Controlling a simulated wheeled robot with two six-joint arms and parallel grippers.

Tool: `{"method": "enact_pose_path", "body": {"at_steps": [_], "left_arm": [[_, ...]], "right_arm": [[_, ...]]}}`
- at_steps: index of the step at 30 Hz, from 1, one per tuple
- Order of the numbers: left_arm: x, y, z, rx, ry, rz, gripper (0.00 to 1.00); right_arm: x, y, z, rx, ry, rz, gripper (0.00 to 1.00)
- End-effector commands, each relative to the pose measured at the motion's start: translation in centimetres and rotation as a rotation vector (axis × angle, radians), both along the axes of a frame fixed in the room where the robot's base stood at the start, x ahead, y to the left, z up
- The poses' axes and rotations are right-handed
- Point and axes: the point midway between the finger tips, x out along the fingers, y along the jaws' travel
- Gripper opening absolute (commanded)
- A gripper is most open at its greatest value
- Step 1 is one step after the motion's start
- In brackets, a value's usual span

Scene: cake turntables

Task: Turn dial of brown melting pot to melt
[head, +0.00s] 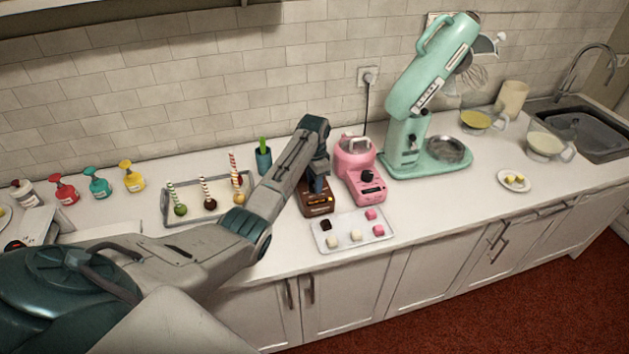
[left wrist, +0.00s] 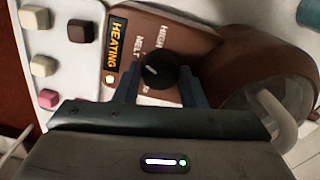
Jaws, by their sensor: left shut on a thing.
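The brown melting pot (head: 318,207) stands on the white counter in the middle of the head view, partly hidden by my left arm. In the left wrist view its brown front panel (left wrist: 187,25) shows a "HEATING" label and the words "MELT" and "HIGH". Its black dial (left wrist: 160,72) has a pale pointer mark directed up and left, toward the "MELT" side. My left gripper (left wrist: 160,88) is over the panel, with its two fingers on either side of the dial, shut on it. The pot's round bowl (left wrist: 285,85) is at the right. My right gripper is not in view.
A pink melting pot (head: 365,175) stands close on the right. A tray of cubes (head: 350,240) lies in front. A rack of decorated sticks (head: 180,218) and a dark cup (head: 263,160) are to the left. A mint stand mixer (head: 425,110) stands further right.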

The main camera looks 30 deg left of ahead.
Motion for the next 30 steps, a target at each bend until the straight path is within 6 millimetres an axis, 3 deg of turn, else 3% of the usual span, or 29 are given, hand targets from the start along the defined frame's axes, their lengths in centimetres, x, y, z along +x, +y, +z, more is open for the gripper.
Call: {"method": "enact_pose_path", "body": {"at_steps": [1,4,20,30], "left_arm": [[0.12,0.14,0.25,0.003,-0.005,0.001,0.43],[0.11,0.11,0.21,0.003,-0.004,0.001,0.59],[-0.06,0.09,-0.08,0.002,0.001,0.016,0.59],[-0.06,0.09,-0.08,0.002,0.001,0.3,0.59]], "right_arm": [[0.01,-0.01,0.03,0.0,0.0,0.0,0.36],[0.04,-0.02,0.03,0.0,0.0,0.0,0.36],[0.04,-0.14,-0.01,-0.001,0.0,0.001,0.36],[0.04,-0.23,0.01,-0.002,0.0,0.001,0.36]]}}
